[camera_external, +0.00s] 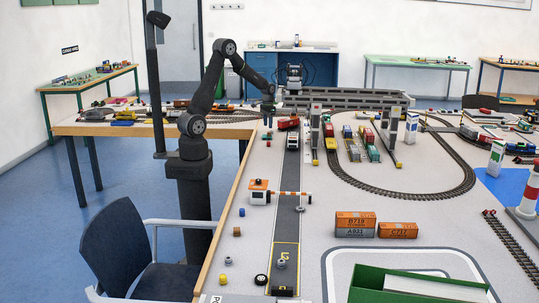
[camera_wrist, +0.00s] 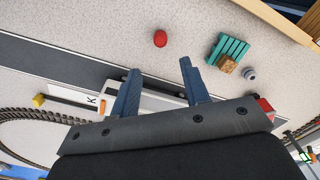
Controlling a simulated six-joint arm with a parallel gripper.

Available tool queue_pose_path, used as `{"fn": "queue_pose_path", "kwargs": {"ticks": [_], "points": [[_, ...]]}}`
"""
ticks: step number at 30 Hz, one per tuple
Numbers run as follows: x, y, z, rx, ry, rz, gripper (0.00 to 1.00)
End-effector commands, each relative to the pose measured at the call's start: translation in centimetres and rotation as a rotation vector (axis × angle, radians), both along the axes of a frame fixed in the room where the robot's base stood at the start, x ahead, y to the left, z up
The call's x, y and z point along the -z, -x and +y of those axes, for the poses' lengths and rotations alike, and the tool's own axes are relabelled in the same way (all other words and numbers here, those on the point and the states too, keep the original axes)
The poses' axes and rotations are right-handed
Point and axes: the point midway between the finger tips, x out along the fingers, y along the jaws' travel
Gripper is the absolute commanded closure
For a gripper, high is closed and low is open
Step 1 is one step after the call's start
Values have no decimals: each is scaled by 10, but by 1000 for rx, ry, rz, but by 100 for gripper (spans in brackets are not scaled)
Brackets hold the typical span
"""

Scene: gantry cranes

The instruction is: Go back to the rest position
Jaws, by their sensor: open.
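My gripper (camera_external: 268,122) hangs from my bent arm over the far left part of the layout table, pointing down. It is left of the grey road and close to a white truck (camera_external: 292,141) and a red vehicle (camera_external: 288,123). In the wrist view my gripper (camera_wrist: 158,68) shows two blue fingers spread apart, with nothing held between them. A white vehicle (camera_wrist: 160,102) lies partly hidden behind the fingers and the gripper body. The height above the table is hard to tell.
In the wrist view, a red ball (camera_wrist: 160,38) and a teal pallet (camera_wrist: 228,50) bearing a brown block (camera_wrist: 227,65) lie near the fingers. Gantry cranes (camera_external: 315,130) stand right of the gripper. Orange containers (camera_external: 355,224), a barrier (camera_external: 280,195) and a green box (camera_external: 375,285) are nearer.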

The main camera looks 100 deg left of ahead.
Motion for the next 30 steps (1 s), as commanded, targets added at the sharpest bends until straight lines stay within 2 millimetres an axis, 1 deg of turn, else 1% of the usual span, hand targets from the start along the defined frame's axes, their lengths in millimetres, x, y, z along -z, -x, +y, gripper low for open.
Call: {"fn": "queue_pose_path", "kwargs": {"ticks": [5,15,20,21,24,28,30], "points": [[25,1,-1,0,3,3,58],[92,1,-1,0,4,3,58],[121,1,-1,0,3,3,58],[111,-1,1,0,-3,-3,58],[95,0,1,0,-3,-3,58],[82,0,0,0,-1,-2,58],[81,5,0,-2,0,0,58]]}}
